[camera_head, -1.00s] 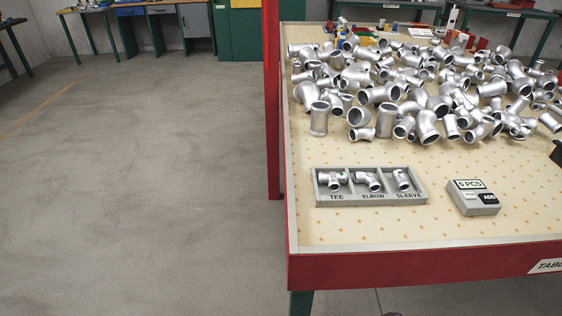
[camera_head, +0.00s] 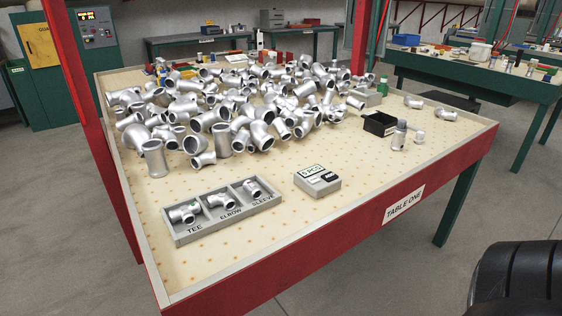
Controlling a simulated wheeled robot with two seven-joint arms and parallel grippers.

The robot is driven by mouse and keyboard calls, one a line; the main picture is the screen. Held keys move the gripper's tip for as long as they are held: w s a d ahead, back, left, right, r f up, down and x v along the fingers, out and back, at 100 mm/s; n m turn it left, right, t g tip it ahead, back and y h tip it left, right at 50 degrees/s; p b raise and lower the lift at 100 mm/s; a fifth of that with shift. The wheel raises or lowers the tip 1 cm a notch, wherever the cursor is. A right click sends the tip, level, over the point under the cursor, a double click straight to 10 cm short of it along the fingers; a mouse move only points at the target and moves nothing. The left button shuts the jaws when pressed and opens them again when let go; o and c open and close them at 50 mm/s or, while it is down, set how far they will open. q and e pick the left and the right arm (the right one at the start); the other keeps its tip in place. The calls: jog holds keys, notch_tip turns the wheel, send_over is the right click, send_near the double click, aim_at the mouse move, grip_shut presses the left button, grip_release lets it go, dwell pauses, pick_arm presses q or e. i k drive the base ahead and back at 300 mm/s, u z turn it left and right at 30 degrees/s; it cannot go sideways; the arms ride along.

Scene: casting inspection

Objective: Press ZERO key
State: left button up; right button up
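A small grey counter box (camera_head: 318,188) sits on the table near its front edge. Its display (camera_head: 311,171) reads "5 PCS". On its top are a black key (camera_head: 328,177), which read ADD in the earlier frame, and a smaller pale key beside it. The pale key's label is too small to read. Neither of my grippers is in view. A dark rounded part, perhaps mine, shows at the lower right corner.
A sample tray (camera_head: 180,240) marked TEE, ELBOW and SLEEVE lies left of the box. A heap of metal fittings (camera_head: 225,135) lies behind. A black bin (camera_head: 380,124) stands right. Bare tabletop surrounds the box.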

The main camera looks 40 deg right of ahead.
aim_at(314, 180)
jog(key=z, duration=1.55)
